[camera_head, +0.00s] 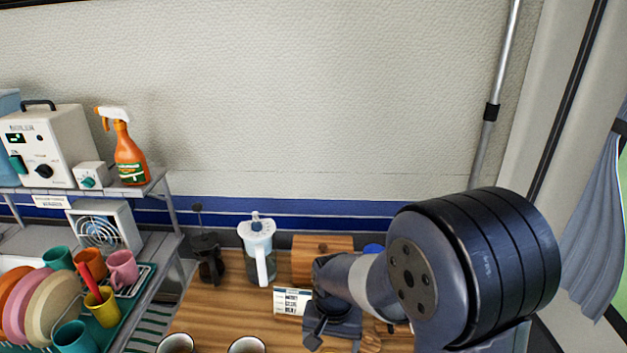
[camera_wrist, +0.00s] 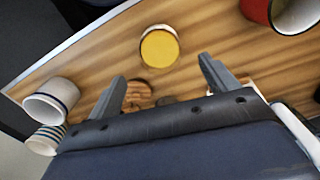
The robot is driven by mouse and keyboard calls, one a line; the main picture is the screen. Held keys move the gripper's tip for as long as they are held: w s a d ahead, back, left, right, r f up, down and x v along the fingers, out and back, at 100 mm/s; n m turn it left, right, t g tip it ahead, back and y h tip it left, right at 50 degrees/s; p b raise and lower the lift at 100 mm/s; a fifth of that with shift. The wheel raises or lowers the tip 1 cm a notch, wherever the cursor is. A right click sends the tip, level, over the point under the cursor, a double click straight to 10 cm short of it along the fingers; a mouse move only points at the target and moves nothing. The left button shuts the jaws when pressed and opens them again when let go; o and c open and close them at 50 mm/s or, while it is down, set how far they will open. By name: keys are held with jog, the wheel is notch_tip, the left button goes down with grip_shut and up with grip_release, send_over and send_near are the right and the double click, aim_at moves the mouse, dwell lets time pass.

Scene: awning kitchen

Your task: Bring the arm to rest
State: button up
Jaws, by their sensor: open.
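My gripper (camera_wrist: 163,74) shows in the wrist view with its two fingers apart and nothing between them. It hangs over the wooden table (camera_wrist: 205,38). In the head view my arm reaches in from the lower right over the table (camera_head: 215,305), and my gripper (camera_head: 318,332) is small and dark near the table's middle. Its fingertips are hard to make out there. A yellow round cup or its contents (camera_wrist: 159,47) stands beyond the fingers in the wrist view, apart from them.
A white-lidded pitcher (camera_head: 259,250), a wooden box (camera_head: 308,262) and a labelled card (camera_head: 290,302) stand near the arm. A red mug (camera_wrist: 262,10) and a striped white cup (camera_wrist: 47,103) flank the gripper. A dish rack (camera_head: 130,300) fills the left; the wall above is clear.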

notch_tip(320, 180, down, 4)
jog(key=shift+f, duration=0.1)
notch_tip(320, 180, up, 2)
jog(key=shift+r, duration=0.85)
